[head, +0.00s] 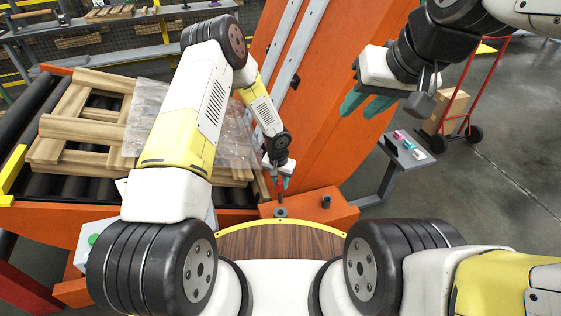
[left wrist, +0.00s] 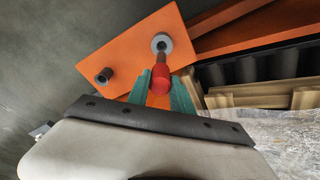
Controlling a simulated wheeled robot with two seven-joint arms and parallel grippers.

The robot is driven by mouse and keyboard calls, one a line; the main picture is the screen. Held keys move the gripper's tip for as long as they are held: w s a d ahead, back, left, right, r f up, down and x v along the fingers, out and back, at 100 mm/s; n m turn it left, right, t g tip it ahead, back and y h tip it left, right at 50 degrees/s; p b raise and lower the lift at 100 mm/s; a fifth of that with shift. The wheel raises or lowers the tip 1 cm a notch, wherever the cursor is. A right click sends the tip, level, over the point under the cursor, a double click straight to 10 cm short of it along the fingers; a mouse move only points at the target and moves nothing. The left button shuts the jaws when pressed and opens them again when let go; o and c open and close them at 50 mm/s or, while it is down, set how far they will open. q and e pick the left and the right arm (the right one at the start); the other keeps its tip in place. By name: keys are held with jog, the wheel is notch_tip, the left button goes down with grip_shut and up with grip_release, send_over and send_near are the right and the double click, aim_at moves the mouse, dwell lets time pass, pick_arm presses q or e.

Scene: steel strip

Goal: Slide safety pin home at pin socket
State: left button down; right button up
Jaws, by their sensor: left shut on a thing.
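My left gripper (head: 279,182) is shut on the red-handled safety pin (left wrist: 160,80), its teal fingers on either side of the handle. The pin points down toward the pin socket (head: 281,212), a grey ring on an orange block (head: 342,212). In the left wrist view the pin's shaft lines up with the ring of the socket (left wrist: 161,38); I cannot tell how far its tip is in. My right gripper (head: 366,101) hangs at upper right, its teal fingers apart and empty, away from the block.
A dark peg (head: 326,202) stands on the orange block right of the socket. A roller conveyor with a wooden pallet (head: 75,130) and clear sheet lies left. A grey side table (head: 405,152) with small coloured items and a red hand truck (head: 474,132) stand right.

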aim_at(280, 192)
pick_arm(q)
jog(key=shift+f, duration=5.8)
jog(key=c, duration=1.1)
grip_release()
jog(key=shift+o, duration=0.2)
jog(key=r, duration=0.7)
jog(key=shift+s+a+r, duration=0.15)
jog(key=shift+s+r, duration=0.15)
jog(key=shift+s, duration=0.1)
